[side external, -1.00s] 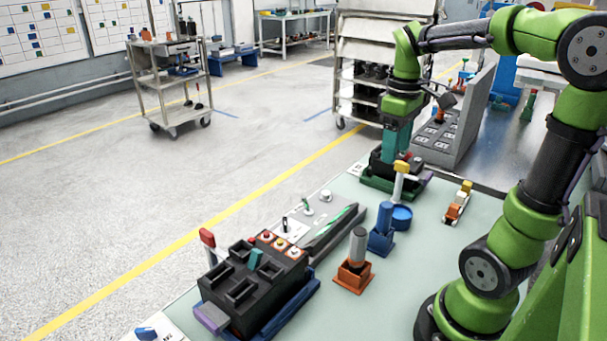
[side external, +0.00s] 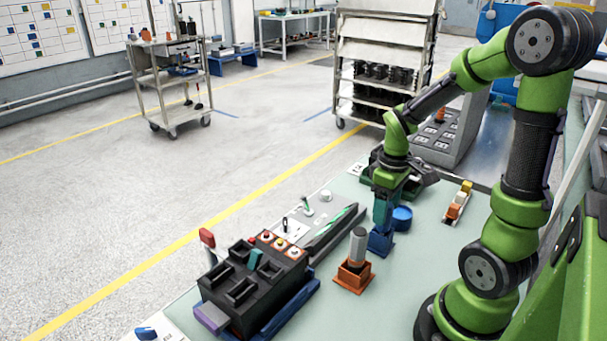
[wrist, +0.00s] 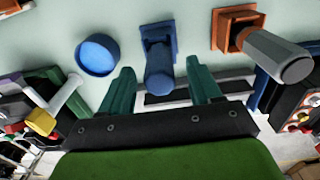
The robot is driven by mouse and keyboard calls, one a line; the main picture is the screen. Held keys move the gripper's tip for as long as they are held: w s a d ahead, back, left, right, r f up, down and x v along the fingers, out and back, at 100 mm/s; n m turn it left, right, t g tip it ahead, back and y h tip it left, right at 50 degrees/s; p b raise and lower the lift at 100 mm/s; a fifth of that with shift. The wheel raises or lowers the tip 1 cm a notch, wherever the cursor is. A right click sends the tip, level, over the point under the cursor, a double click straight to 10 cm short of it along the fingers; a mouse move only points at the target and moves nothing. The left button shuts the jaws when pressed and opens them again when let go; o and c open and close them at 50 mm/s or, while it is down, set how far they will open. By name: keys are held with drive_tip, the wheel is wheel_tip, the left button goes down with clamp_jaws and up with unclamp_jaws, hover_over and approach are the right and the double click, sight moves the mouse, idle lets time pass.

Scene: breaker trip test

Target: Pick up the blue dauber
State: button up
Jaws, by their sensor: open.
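The blue dauber (wrist: 159,80) stands in its blue holder (side external: 379,243) on the pale green bench; the holder also shows in the wrist view (wrist: 158,34). In the side view my gripper's teal fingers hide most of the dauber. My gripper (wrist: 159,68) is open, with one finger on each side of the dauber in the wrist view. In the side view my gripper (side external: 384,212) points down directly over the holder.
A blue round dish (side external: 403,214) is close beside the holder. A grey-handled dauber (side external: 358,245) stands in an orange holder (side external: 354,278) nearby. A long dark tray (side external: 331,228) and a black breaker block (side external: 254,283) are left. An orange-and-yellow piece (side external: 457,203) lies right.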

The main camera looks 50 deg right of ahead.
drive_tip(key=shift+f, duration=0.65)
drive_tip(key=c, duration=1.1)
drive_tip(key=shift+r, duration=0.2)
drive_tip(key=shift+c, duration=0.2)
wheel_tip(320, 180, up, 10)
drive_tip(key=shift+f, duration=0.1)
